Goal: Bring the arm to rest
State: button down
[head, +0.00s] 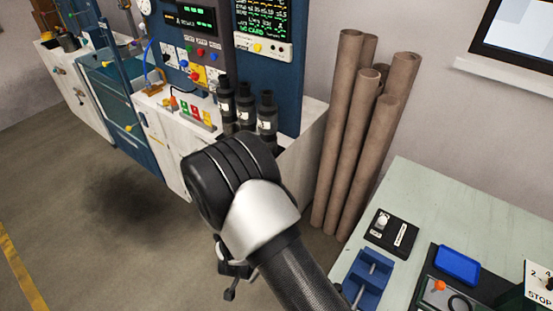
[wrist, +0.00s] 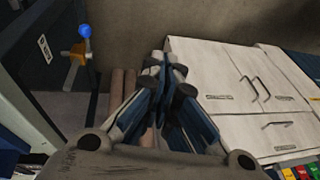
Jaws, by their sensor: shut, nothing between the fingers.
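My arm reaches up from the bottom middle of the head view, with its black and silver wrist in front of the test bench. My gripper (wrist: 165,68) shows in the middle of the wrist view, with its fingers together and nothing between them. In the head view only a small dark part of the gripper (head: 232,272) shows below the wrist, and its fingertips cannot be made out there. In the wrist view the gripper appears in front of white cabinets (wrist: 225,95) and touches nothing that I can see.
Several brown tubes (head: 345,130) lean against the wall right of the bench. Three black cylinders (head: 245,105) stand on the bench close behind my wrist. A pale green table (head: 440,210) at the lower right holds a blue vise (head: 368,278) and a blue tray (head: 457,265). The floor at left is clear.

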jog(key=w+r+n+y, duration=0.2)
jog(key=w+r, duration=0.2)
jog(key=r, duration=1.1)
jog(key=s+d+r+n+y, duration=0.1)
jog(key=s+d+r, duration=0.15)
jog(key=r, duration=0.55)
jog(key=s+d+r+n, duration=0.1)
jog(key=d+r, duration=0.3)
jog(key=r, duration=0.3)
jog(key=s+d+r+n+h, duration=0.2)
jog(key=s+d+r+n, duration=0.1)
jog(key=s+d+r, duration=0.8)
jog(key=s+d, duration=0.5)
jog(key=shift+s+r+n+t+h, duration=0.2)
jog(key=shift+r+n+t+h, duration=0.2)
